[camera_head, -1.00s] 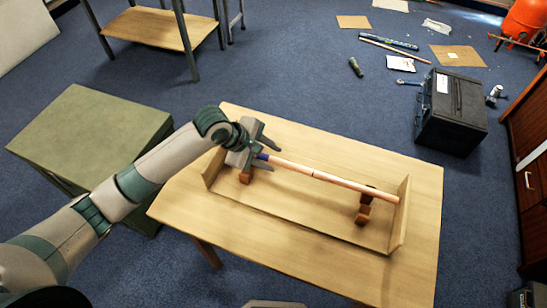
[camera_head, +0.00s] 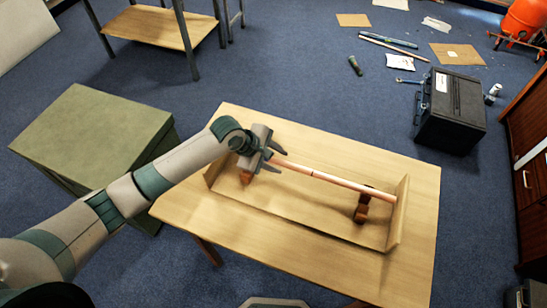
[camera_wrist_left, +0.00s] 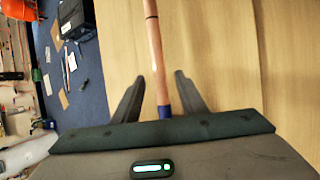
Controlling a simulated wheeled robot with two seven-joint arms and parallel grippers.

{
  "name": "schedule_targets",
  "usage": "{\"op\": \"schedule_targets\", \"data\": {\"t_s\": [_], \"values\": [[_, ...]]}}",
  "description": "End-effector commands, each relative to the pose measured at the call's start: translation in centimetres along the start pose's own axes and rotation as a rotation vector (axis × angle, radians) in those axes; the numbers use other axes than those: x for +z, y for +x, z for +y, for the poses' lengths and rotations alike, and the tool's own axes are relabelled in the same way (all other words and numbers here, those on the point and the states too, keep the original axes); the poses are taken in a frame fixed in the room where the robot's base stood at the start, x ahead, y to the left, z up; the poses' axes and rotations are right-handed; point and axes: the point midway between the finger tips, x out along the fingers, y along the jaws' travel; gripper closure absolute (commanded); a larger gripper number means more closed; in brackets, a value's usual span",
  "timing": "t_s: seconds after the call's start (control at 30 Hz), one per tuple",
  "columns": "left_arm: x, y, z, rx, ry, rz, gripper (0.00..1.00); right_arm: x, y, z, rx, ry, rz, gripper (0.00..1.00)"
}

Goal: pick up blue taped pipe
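A thin copper pipe (camera_head: 335,180) lies across two wooden supports in a shallow wooden tray (camera_head: 310,218) on the table. Its left end is between the fingers of my left gripper (camera_head: 282,162). In the left wrist view the pipe (camera_wrist_left: 156,55) runs between the two spread fingers of the left gripper (camera_wrist_left: 158,95). A blue taped band (camera_wrist_left: 165,112) shows near the palm. The fingers are open, with a gap on both sides of the pipe. In the head view the blue tape is hidden by the gripper. My right gripper is not in view.
The right support (camera_head: 362,207) holds the pipe near the tray's right end wall (camera_head: 398,215). The wooden table (camera_head: 418,190) is otherwise clear. A green cabinet (camera_head: 90,125) stands left, a black case (camera_head: 450,110) on the floor at right.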

Motion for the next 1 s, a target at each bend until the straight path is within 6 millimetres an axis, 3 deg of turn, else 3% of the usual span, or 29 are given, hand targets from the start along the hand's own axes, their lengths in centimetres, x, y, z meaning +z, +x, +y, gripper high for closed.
{"op": "schedule_targets", "data": {"t_s": [0.17, 0.6, 0.77, 1.0], "values": [[0.0, 0.98, -0.01, 0.0, 0.001, 0.001, 0.61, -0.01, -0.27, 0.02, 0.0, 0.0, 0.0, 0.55], [-0.03, 1.01, -0.03, 0.001, 0.0, 0.001, 0.61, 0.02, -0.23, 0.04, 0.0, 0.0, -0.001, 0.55], [-0.03, 1.01, -0.04, 0.001, 0.0, 0.001, 0.97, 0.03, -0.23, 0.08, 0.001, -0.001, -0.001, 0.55], [-0.03, 1.01, -0.06, 0.0, 0.0, 0.001, 1.0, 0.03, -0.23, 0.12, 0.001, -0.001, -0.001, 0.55]]}}
